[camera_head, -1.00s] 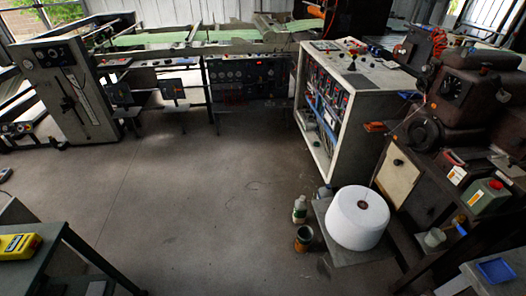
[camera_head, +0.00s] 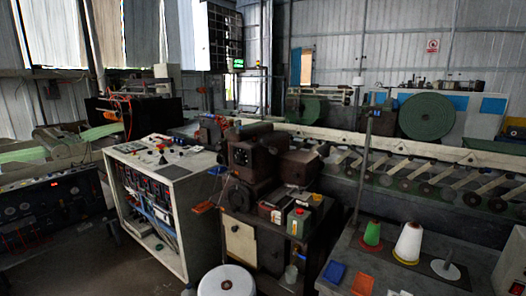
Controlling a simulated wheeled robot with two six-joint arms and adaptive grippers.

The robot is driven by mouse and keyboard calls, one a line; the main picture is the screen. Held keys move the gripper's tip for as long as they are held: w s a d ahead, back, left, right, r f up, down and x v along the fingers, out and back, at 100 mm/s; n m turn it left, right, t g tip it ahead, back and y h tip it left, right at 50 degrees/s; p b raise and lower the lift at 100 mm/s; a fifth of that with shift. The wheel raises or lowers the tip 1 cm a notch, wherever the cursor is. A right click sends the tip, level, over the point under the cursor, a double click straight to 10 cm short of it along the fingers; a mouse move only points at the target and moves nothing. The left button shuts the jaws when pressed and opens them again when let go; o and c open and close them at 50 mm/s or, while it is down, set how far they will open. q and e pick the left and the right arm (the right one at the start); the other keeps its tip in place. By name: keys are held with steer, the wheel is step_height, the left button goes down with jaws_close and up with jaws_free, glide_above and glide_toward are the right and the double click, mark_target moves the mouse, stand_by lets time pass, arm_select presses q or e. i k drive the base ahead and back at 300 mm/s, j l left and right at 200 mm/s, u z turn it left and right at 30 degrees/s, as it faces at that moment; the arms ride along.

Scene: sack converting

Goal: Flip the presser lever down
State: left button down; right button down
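The dark brown machine head (camera_head: 252,158) stands on a dark cabinet with a cream door (camera_head: 240,240), near the middle of the head view. A small dark knob-like part shows at its right end, but I cannot tell whether it is the presser lever. No lever can be made out clearly at this distance. Neither of my grippers is in the head view.
A white control cabinet (camera_head: 165,172) stands left of the machine. A white roll (camera_head: 226,282) is at the bottom edge. Thread cones, green-red (camera_head: 372,234) and white (camera_head: 408,242), stand on a grey table at right. A long conveyor runs behind. Floor shows at lower left.

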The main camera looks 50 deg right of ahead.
mark_target(274, 150)
steer(key=z, duration=1.6)
steer(key=i, duration=0.7)
